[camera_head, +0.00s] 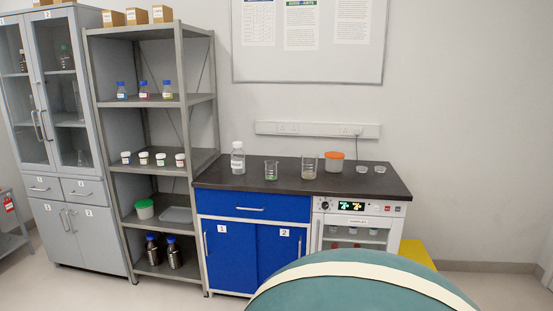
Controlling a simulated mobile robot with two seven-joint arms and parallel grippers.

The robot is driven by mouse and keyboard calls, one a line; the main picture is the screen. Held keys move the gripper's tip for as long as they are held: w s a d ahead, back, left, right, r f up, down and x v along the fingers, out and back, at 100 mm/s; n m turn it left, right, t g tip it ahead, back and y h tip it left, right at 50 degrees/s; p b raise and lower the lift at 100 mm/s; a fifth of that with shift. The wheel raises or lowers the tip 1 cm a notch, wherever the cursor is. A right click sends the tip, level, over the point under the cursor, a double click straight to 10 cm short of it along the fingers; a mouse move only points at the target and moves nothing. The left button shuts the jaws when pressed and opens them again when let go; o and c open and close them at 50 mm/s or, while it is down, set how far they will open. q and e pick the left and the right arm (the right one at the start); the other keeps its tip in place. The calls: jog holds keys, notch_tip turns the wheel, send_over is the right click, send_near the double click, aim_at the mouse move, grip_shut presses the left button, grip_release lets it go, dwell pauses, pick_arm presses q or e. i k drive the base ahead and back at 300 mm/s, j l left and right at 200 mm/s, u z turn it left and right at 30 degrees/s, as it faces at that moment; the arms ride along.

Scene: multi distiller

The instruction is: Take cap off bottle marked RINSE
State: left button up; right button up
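A clear bottle with a white cap (237,158) stands upright on the left part of the dark countertop (330,187). It has a white label whose text is too small to read, so I cannot tell whether it is marked RINSE. Neither of my grippers is in view.
Two beakers (309,168), an orange-lidded tub (334,162) and two small dishes (380,169) stand right of the bottle. Blue cabinets (250,235) and a lit-display unit (352,206) are below the counter. A large teal rounded shape (360,290) blocks the lower foreground.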

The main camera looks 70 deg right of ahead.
aim_at(237, 157)
jog(key=z, duration=2)
jog(key=i+j+z, duration=0.1)
jog(key=i, duration=0.35)
jog(key=i+j+z, duration=0.1)
jog(key=i+j, duration=0.15)
jog(key=i, duration=0.2)
jog(key=i+j+z, duration=0.1)
jog(key=i, duration=0.35)
jog(key=i+j+z, duration=0.1)
jog(key=i+j, duration=0.25)
jog(key=i, duration=0.1)
